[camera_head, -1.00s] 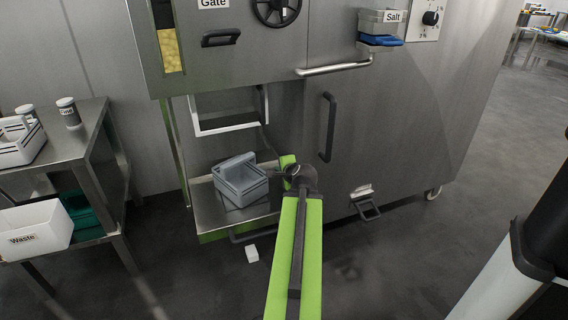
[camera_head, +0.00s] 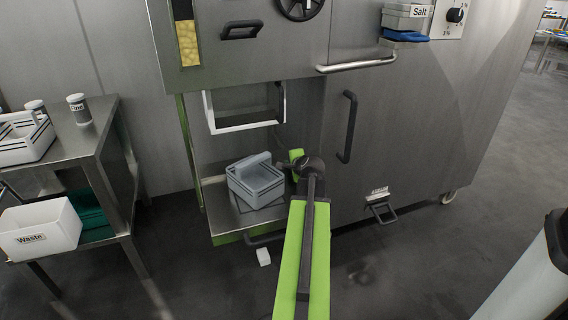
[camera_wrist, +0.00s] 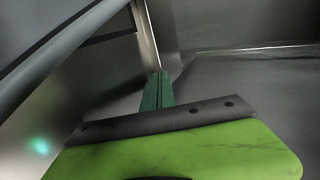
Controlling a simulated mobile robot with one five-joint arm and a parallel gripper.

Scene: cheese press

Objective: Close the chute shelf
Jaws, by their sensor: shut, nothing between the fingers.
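The chute shelf (camera_head: 223,222) is a low metal shelf at the bottom left of the steel machine. It sticks out of the open bay, with a green front edge and a dark bar handle (camera_head: 262,240) below it. A grey crate (camera_head: 256,184) sits on it. My gripper is just right of the crate in the head view, largely hidden by my own green arm. In the wrist view my gripper (camera_wrist: 160,78) is shut and empty, close to metal panels. I cannot tell whether it touches the shelf.
A white chute frame (camera_head: 244,126) hangs above the shelf. A small white block (camera_head: 263,257) lies on the floor in front. A steel cart (camera_head: 105,150) with a white Waste bin (camera_head: 38,228) stands left. A pedal (camera_head: 381,211) projects at the machine's lower right. Floor is open to the right.

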